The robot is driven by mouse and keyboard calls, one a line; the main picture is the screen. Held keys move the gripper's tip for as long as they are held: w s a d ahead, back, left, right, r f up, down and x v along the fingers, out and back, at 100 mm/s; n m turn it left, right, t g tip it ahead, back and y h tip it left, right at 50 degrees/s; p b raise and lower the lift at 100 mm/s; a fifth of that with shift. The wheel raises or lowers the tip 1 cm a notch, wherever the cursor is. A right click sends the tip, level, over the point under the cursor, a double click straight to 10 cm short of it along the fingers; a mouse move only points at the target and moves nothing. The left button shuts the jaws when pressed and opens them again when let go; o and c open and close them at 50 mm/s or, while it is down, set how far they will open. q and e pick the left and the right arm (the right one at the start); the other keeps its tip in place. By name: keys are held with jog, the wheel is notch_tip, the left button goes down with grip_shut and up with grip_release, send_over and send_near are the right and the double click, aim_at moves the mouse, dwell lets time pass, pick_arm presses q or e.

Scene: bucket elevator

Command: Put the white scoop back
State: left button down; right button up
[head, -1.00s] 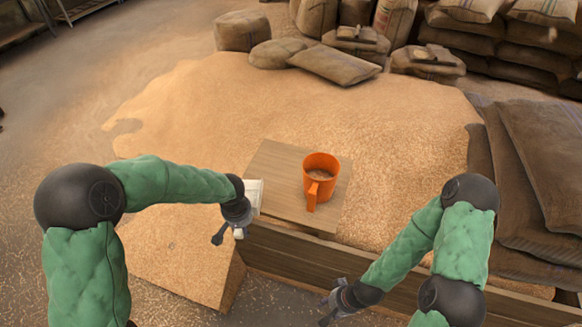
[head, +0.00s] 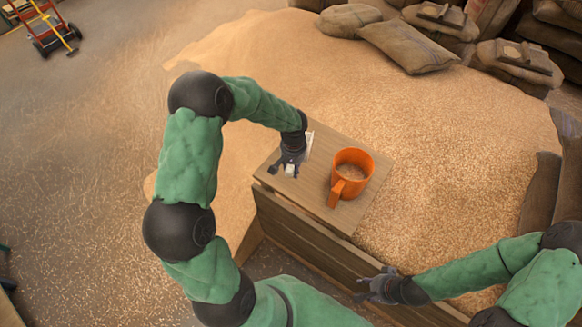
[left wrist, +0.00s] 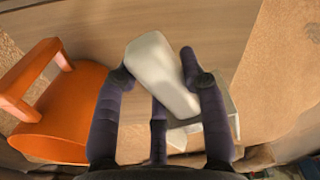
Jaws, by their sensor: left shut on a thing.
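The white scoop (left wrist: 163,72) is in my left gripper (head: 284,168). In the left wrist view its pale handle lies between the fingers of that gripper (left wrist: 157,66), and a boxy white part shows behind the right finger. In the head view the hand is over the left part of the wooden board (head: 318,198); I cannot tell whether the scoop touches the board. An orange mug (head: 351,170) with grain in it stands on the board to the right of the scoop, apart from it. My right gripper (head: 366,285) is empty, fingers spread, in front of the board.
A wooden plank wall (head: 300,225) runs below the board's front edge. A large heap of grain (head: 450,150) lies behind and to the right. Sacks (head: 408,45) lie at the back. A red hand truck (head: 45,30) stands far left on open floor.

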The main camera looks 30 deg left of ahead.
pick_arm(q)
jog(key=w+a+f, duration=0.1)
jog(key=f, duration=0.1)
jog(key=w+a+f+b, duration=0.1)
jog(key=f, duration=0.1)
jog(key=w+a+f, duration=0.1)
jog(key=w+f, duration=0.1)
jog(key=shift+a+b, duration=0.3)
jog(key=shift+a, duration=0.1)
notch_tip(320, 180, down, 3)
jog(key=shift+w+a+f+b, duration=0.1)
jog(key=shift+f+b, duration=0.1)
jog(key=shift+b, duration=0.45)
jog(key=c, duration=0.7)
grip_release()
